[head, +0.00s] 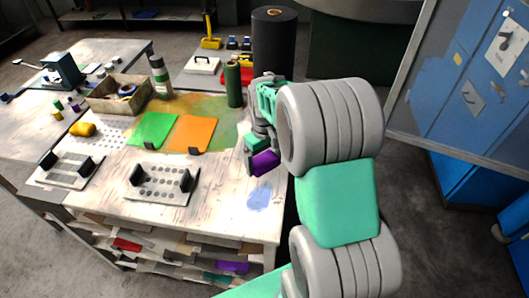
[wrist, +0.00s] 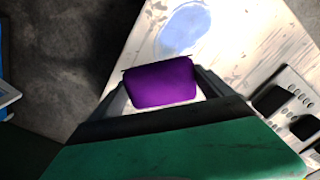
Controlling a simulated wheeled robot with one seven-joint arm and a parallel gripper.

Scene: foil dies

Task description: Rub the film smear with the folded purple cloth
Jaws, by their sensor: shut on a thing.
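The folded purple cloth (head: 264,163) is held in my gripper (head: 262,152) near the right edge of the white worktable (head: 228,200). In the wrist view the purple cloth (wrist: 162,82) sits between the two fingers, which are shut on it. The film smear (head: 259,196) is a pale blue patch on the table, a little nearer the front than the cloth. The smear (wrist: 186,27) also shows in the wrist view, beyond the cloth and apart from it in the picture. I cannot tell the exact height of the cloth above the table.
Two plates with black posts, one with holes (head: 162,184), stand on the table to the left. Green (head: 153,129) and orange (head: 193,133) sheets lie behind them. A green cylinder (head: 233,84) and a tall black roll (head: 273,45) stand behind my gripper. The tabletop around the smear is clear.

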